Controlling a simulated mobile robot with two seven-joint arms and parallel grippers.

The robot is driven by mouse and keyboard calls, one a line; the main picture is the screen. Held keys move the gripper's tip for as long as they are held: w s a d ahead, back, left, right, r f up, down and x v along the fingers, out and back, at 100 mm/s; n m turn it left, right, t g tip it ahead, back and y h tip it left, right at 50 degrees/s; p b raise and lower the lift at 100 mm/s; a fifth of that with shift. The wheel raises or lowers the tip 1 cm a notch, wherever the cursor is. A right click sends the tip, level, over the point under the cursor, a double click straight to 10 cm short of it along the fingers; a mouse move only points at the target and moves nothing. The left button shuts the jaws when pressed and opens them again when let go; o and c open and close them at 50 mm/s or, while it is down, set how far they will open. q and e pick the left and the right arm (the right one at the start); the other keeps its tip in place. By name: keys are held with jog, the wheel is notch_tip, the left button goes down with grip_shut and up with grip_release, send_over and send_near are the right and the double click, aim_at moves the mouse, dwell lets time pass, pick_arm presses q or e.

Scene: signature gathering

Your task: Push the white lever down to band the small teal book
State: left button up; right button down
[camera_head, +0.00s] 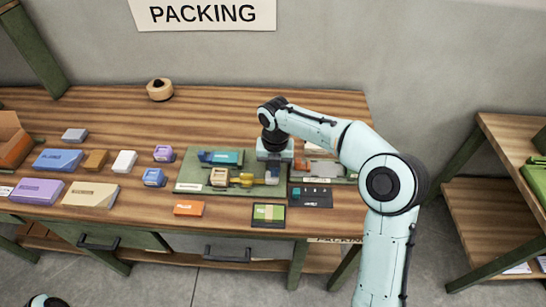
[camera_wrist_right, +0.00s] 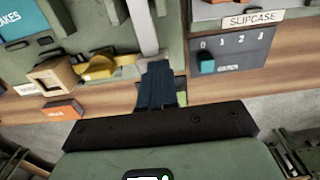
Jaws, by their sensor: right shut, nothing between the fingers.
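A teal book (camera_head: 220,157) lies on the green banding board (camera_head: 190,183) in the head view. Part of it also shows in the wrist view (camera_wrist_right: 18,22), at the upper left. My right gripper (camera_head: 272,175) is shut and empty over the right part of the board. Its dark blue fingers (camera_wrist_right: 157,70) are together in the wrist view. A pale grey-white bar (camera_wrist_right: 143,28), which looks like the lever, runs up from the fingertips there. I cannot tell whether they touch. The bar's lower end is hidden by the fingers. My left gripper is not in view.
A yellow part (camera_head: 241,180) and a tan block (camera_head: 219,177) sit at the board's front. A dark numbered panel (camera_head: 311,197) is to the right. An orange book (camera_head: 188,208) and a green card (camera_head: 268,214) lie near the front edge. Several books fill the left.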

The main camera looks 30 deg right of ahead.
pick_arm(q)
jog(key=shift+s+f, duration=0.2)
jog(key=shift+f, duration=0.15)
pick_arm(e)
jog(key=shift+f, duration=0.85)
jog(key=shift+w+r+p, duration=0.1)
jog(key=shift+r+p, duration=1.25)
jog(key=shift+r, duration=1.3)
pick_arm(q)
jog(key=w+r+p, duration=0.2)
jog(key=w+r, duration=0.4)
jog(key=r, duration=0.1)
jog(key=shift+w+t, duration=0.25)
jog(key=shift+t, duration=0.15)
pick_arm(e)
notch_tip(320, 180, up, 4)
jog(key=shift+f, duration=0.1)
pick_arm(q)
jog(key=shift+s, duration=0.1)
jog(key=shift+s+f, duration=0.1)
